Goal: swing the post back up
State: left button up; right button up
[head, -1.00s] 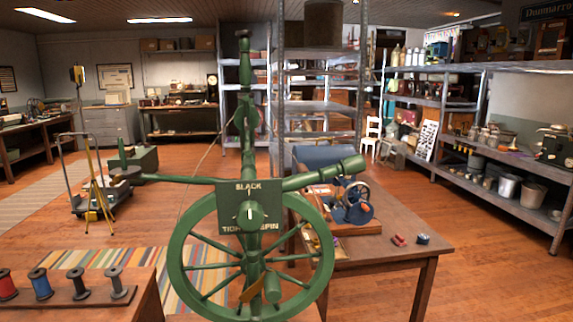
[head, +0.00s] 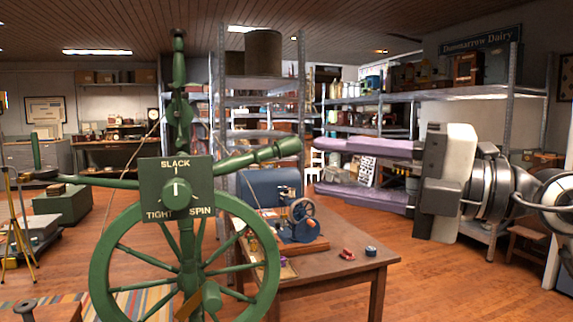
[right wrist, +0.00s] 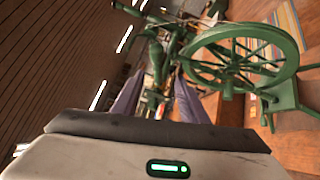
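A green spinning wheel stands at the left in the head view, with a spoked wheel (head: 98,262) and an upright turned post (head: 180,80) rising behind a panel (head: 150,180) marked SLACK, TIGHT and SPIN. The panel's knob (head: 177,192) points up at SLACK. A thick green turned arm (head: 262,156) slants up to the right from the panel. I cannot tell which part is the task's post. My right gripper (head: 318,168) is open and empty, its purple fingers pointing left, right of the slanted arm's end. The right wrist view shows the green wheel (right wrist: 240,32) beyond its fingers. My left gripper is out of view.
A wooden table (head: 345,275) with a blue sewing machine (head: 300,222) and small red and blue items stands right of the wheel. Metal shelves (head: 300,100) stand behind. A thin green bar (head: 95,182) reaches left from the panel. Floor right of the table is clear.

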aim_at(296, 148)
jog(key=shift+t+h, duration=0.6)
jog(key=shift+h, duration=0.1)
jog(key=w+a, duration=0.2)
jog(key=w+a+r+p, duration=0.1)
jog(key=w+a, duration=0.1)
jog(key=w+a+r+p, duration=0.1)
jog(key=w+a, duration=0.1)
jog(key=shift+w+a, duration=0.15)
jog(key=shift+a, duration=0.2)
grip_shut()
